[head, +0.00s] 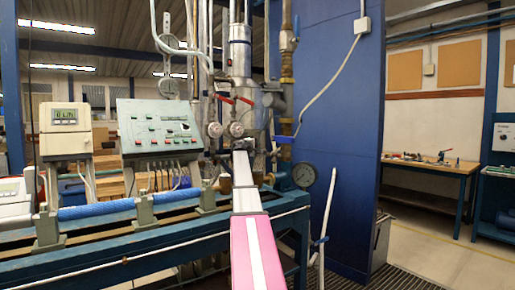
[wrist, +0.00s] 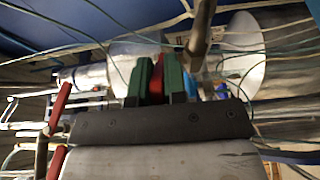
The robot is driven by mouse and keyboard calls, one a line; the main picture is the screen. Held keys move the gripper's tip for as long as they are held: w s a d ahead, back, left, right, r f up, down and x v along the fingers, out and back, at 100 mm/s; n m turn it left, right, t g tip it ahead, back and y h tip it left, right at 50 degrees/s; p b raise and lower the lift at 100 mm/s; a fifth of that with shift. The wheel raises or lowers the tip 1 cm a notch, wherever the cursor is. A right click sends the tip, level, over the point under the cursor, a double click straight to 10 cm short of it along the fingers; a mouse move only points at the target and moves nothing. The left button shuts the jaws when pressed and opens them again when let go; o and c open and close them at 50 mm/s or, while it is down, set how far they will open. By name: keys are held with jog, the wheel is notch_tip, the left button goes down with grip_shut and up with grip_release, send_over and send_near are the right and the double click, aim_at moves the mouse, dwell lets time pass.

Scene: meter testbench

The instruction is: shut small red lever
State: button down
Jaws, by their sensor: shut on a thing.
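My gripper (wrist: 160,80) shows in the wrist view with its two green-padded fingers close together. A narrow red piece, which looks like the small red lever (wrist: 156,80), is between them. Most of that lever is hidden by the fingers. In the head view my gripper (head: 243,146) is at the pipework, below the two round white-faced meters. The held lever cannot be made out there. Two other red levers, a left one (head: 224,99) and a right one (head: 246,100), show above the meters. A longer red lever (wrist: 60,106) stands left of my gripper in the wrist view.
Vertical pipes and a steel cylinder (head: 240,55) stand close around my gripper. A pressure gauge (head: 304,175) and blue valve handle (head: 283,139) are to its right. A control panel (head: 158,128) stands left. Thin cables cross the wrist view. The floor at right is clear.

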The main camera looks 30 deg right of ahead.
jog(key=shift+w+a+m+g+h, duration=0.25)
jog(key=shift+w+m+g, duration=0.35)
jog(key=shift+m+g, duration=1.3)
jog(key=shift+w+a+m+g+h, duration=0.15)
jog(key=shift+w+a+m+g, duration=0.65)
jog(key=shift+g, duration=1.9)
jog(key=shift+w+d+m+g+h, duration=0.2)
jog(key=shift+w+m+g, duration=0.2)
jog(key=shift+m+g, duration=1.65)
jog(key=shift+g, duration=0.35)
jog(key=c, duration=1.2)
grip_release()
jog(key=shift+o, duration=0.2)
